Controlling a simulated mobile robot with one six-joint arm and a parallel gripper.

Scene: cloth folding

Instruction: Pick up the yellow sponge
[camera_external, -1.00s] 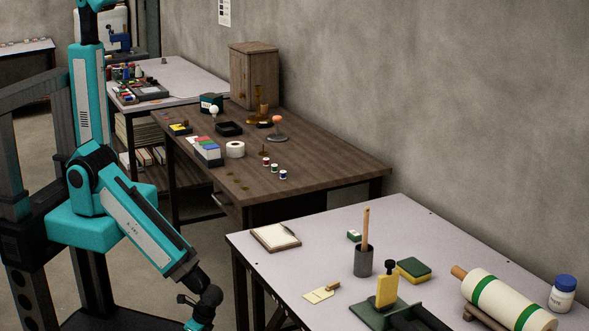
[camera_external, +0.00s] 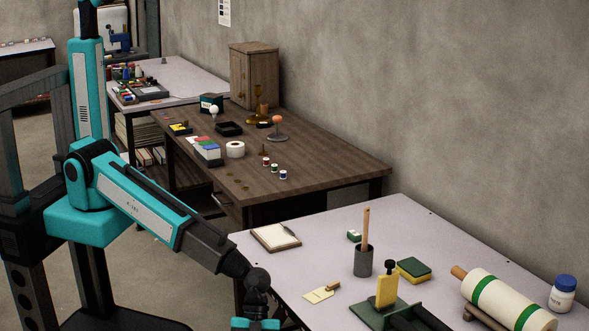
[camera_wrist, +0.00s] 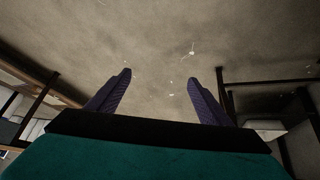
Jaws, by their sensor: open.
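The yellow sponge (camera_external: 411,273) has a dark green top layer (camera_external: 415,266). It lies flat on the pale front table (camera_external: 330,255), right of the dark cup and behind the yellow-handled tool. My gripper's two dark fingers (camera_wrist: 157,90) show in the wrist view, spread apart with nothing between them. In the external view my wrist is at the bottom, by the front table's left edge, well left of the sponge; the fingertips are out of frame there. The sponge is not in the wrist view, which shows floor and table legs.
A dark cup with a wooden handle (camera_external: 363,261), a yellow-handled tool on a green base (camera_external: 387,291), and a white roll with green bands (camera_external: 495,298) surround the sponge. A clipboard (camera_external: 276,237) and a small tag (camera_external: 320,294) lie to the left. A blue-capped jar (camera_external: 562,294) stands far right.

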